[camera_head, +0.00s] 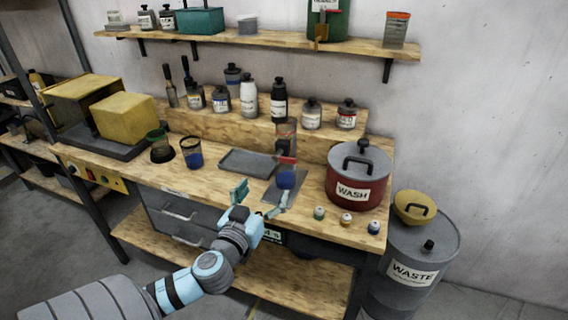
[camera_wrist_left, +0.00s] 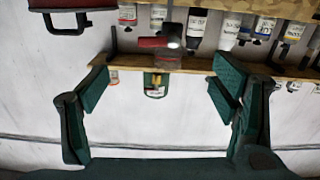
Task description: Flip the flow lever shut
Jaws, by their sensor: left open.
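The flow lever (camera_head: 287,160) is a small red handle on a clear upright dispenser (camera_head: 286,134) at the middle of the workbench. It points to the right, about level. In the left wrist view, which is upside down, the lever (camera_wrist_left: 152,42) shows between my finger pads, farther off. My left gripper (camera_head: 260,200) is open and empty at the bench's front edge, in front of and below the lever, not touching it. A blue vessel (camera_head: 286,180) sits below the lever on a grey plate (camera_head: 270,191). My right gripper is not in view.
A red WASH pot (camera_head: 344,194) stands right of the dispenser, with small jars (camera_head: 346,219) in front. A grey tray (camera_head: 247,163) and cups (camera_head: 191,152) are on the left. Bottles (camera_head: 248,97) line the riser behind. A WASTE drum (camera_head: 412,262) stands at the right.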

